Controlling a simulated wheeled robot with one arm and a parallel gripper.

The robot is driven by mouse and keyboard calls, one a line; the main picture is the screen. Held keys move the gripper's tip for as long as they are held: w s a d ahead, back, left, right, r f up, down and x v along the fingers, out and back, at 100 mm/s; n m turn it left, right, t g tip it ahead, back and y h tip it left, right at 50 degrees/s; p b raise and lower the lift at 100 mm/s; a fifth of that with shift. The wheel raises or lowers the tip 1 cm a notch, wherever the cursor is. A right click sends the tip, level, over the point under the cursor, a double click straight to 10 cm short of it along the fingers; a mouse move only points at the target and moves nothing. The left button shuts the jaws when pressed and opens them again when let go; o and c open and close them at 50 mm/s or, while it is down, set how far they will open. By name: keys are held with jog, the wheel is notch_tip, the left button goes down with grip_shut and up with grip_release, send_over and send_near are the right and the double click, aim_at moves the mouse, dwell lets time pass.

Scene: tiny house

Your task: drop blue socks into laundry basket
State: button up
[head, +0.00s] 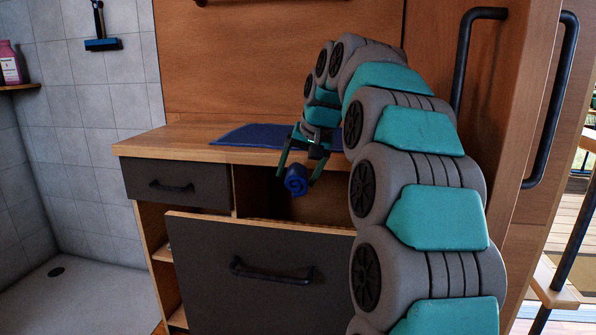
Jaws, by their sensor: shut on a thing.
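My gripper (298,172) is shut on the blue socks (297,182), a rolled bundle with a spiral end. It holds them in the air in front of the wooden cabinet, just below counter height. They are above the dark front panel (262,275), which stands pulled out from the cabinet with an opening (306,209) behind its top edge. I cannot make out a laundry basket; the inside behind the panel is mostly hidden.
A wooden counter (180,139) with a blue mat (243,136) lies behind the socks. A shut dark drawer (178,184) is to the left. A tall wooden door with black handles (473,55) stands close to my arm on the right.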

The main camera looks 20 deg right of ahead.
jog(key=o, duration=1.1)
jog(key=v, duration=0.7)
jog(key=shift+s+r, duration=0.15)
jog(key=shift+r, duration=0.2)
